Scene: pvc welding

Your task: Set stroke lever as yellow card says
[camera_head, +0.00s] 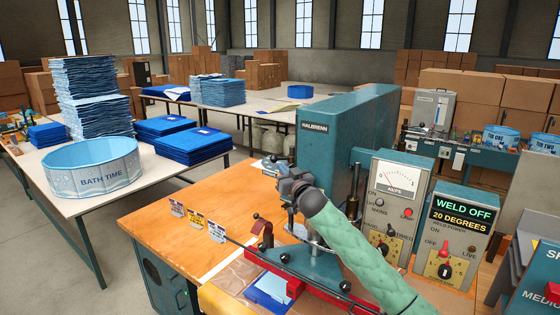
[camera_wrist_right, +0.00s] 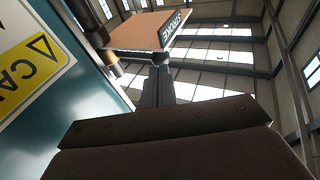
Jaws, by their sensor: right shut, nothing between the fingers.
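My right gripper (camera_head: 265,164) is at the front of the teal press (camera_head: 347,130), its arm in a green sleeve reaching in from the lower right. In the right wrist view its dark fingers (camera_wrist_right: 157,86) are together and empty. Above their tips there is a plate with a STROKE label (camera_wrist_right: 174,28), seen upside down. I cannot pick out the stroke lever in either view. My left gripper is out of view.
A meter box (camera_head: 388,197) and a box reading WELD OFF, 20 DEGREES (camera_head: 455,235) stand right of my arm. A yellow caution label (camera_wrist_right: 32,72) is close in the right wrist view. The bench's left part (camera_head: 150,222) is clear. A BATH TIME pool (camera_head: 92,172) is on the left table.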

